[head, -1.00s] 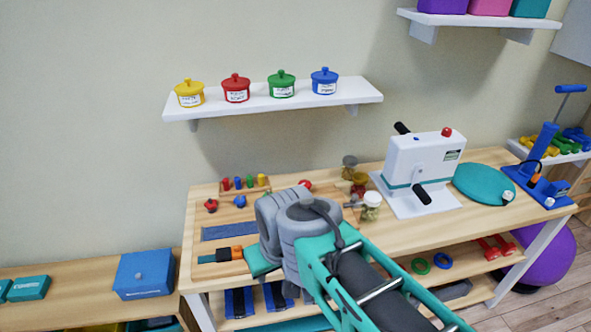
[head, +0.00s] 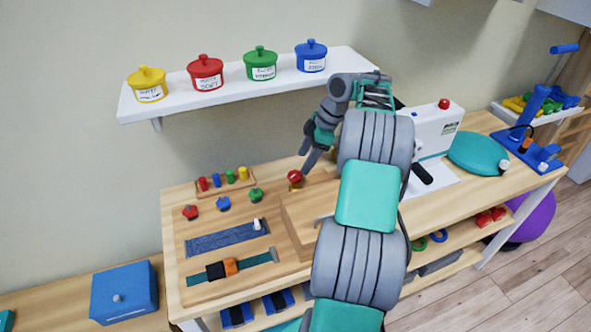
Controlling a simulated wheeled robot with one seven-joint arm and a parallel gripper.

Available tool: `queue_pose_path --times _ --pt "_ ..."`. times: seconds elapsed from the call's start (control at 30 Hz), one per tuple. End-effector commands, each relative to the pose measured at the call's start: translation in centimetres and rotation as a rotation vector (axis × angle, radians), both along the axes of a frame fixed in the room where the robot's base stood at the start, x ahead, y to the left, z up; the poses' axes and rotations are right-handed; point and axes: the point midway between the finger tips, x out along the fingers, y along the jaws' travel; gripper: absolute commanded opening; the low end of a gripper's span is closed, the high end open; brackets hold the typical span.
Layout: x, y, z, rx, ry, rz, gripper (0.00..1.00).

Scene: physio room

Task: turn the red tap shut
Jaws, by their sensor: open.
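A round red part, which looks like the red tap (head: 294,177), stands toward the back of the wooden bench, just left of my arm. My gripper (head: 306,157) is open and points down and left, with its fingers close above and beside this red part. I cannot tell whether they touch it. A second red knob (head: 190,212) sits at the left of the bench, in a row with a blue knob (head: 223,204) and a green knob (head: 256,195). My arm hides the middle of the bench.
A wall shelf (head: 240,90) with several lidded pots hangs above. A peg rack (head: 218,192), a blue strip (head: 222,238) and a strap with a buckle (head: 228,268) lie at the left. A white machine (head: 436,125) stands right of my arm.

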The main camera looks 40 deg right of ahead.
Motion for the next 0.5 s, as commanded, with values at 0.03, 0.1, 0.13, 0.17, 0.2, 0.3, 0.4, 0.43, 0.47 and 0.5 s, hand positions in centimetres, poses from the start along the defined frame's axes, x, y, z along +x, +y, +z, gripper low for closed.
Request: queue_pose_path --times 0.03,0.1,0.13,0.17,0.2,0.3,0.4,0.43,0.47,0.5 --pt "0.3 0.6 -1.4 0.002 0.001 0.004 0.64" --pt "0.6 1.1 -2.6 0.002 0.002 0.004 0.64" --pt "0.7 1.3 -3.1 0.001 0.003 0.003 0.64" --pt "0.8 1.5 -3.6 0.002 0.001 0.003 0.64" --pt "0.9 1.7 -4.0 0.002 0.001 0.003 0.64" --pt "1.1 2.0 -5.0 0.001 0.0 0.001 0.64" --pt "1.2 2.0 -5.3 0.0 0.0 -0.001 0.64" --pt "1.2 2.0 -5.3 0.0 0.0 -0.002 0.64" --pt "1.2 2.0 -5.3 0.0 0.0 -0.002 0.64" --pt "1.2 2.0 -5.3 0.0 0.0 -0.002 0.64"
